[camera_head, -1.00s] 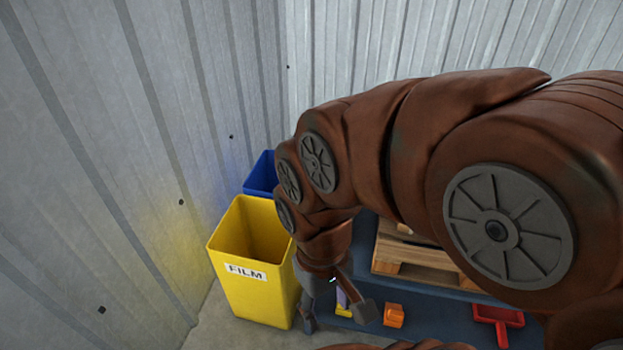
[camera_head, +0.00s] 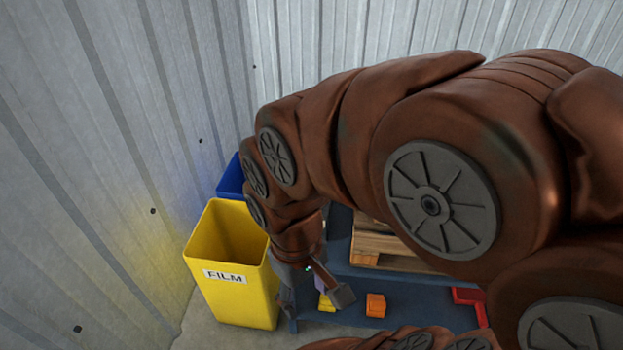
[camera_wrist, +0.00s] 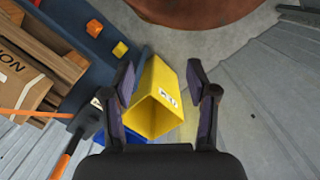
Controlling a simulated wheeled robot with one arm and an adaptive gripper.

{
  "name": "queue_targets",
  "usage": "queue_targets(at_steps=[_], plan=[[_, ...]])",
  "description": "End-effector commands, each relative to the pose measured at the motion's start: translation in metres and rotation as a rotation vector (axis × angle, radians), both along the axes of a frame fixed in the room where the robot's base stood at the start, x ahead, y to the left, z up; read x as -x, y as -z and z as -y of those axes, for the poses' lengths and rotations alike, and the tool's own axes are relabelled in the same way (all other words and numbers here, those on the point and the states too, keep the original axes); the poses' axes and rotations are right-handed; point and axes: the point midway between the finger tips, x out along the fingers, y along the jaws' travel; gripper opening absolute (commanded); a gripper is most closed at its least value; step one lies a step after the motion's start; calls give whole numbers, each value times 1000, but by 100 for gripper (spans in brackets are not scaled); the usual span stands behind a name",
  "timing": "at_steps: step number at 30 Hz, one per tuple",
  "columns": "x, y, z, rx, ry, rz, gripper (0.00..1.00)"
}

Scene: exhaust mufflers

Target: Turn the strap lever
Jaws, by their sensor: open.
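I cannot make out a strap lever in either view. My gripper (camera_wrist: 160,80) is open and empty in the wrist view, its two dark fingers spread apart. Beyond the fingers is the yellow bin, lower down and not between the pads as far as I can tell. In the head view my gripper (camera_head: 315,292) hangs just right of the yellow bin, by the blue platform's left end. My arm hides much of the platform and what lies on it.
The yellow bin (camera_head: 232,300) labelled FILM and a blue bin (camera_head: 230,178) stand by the corrugated wall. On the blue platform (camera_head: 412,318) are an orange block (camera_head: 376,305), a yellow block (camera_head: 326,302), a red item (camera_head: 468,296) and a wooden pallet (camera_head: 385,250). An orange-handled tool (camera_wrist: 70,143) lies left.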

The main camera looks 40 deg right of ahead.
Motion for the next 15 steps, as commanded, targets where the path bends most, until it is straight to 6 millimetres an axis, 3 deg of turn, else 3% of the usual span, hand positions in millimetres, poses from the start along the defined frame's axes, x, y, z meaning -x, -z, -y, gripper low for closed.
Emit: queue_targets(at_steps=[5, 9, 15], plan=[[-65, 16, 48, 96, -108, 152, 58], [-128, 18, 107, 235, -267, 286, 58], [-202, 10, 191, 470, -537, 400, 58]])
